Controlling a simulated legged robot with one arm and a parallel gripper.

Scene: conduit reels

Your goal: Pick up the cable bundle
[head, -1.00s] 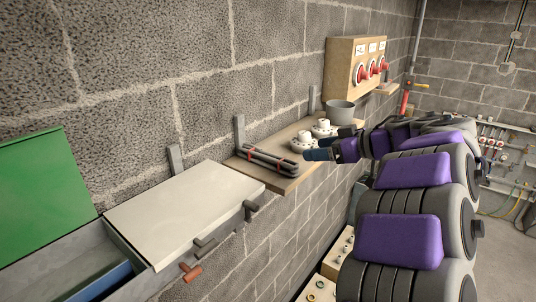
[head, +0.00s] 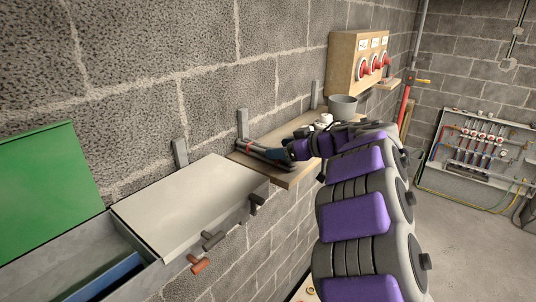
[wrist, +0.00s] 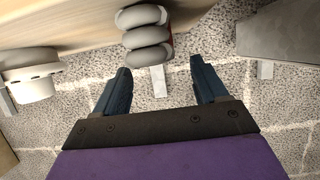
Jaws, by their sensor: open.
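The cable bundle (head: 262,153) is a set of dark grey tubes with red ties, lying on a wooden wall shelf (head: 288,181). In the wrist view the rounded ends of the cable bundle (wrist: 146,37) show at the top, just beyond the fingertips and between their lines. My gripper (head: 286,150) is at the right end of the bundle in the head view and hides part of it. In the wrist view my gripper (wrist: 160,80) has its two dark blue fingers spread, with nothing between them. I cannot tell whether a finger touches the bundle.
A white flanged fitting (wrist: 30,75) and a grey pot (head: 343,107) stand on the shelf beside my arm. A pale-topped metal box (head: 190,205) with handles adjoins the shelf's left end. The block wall is close behind. A switch box (head: 357,68) hangs farther right.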

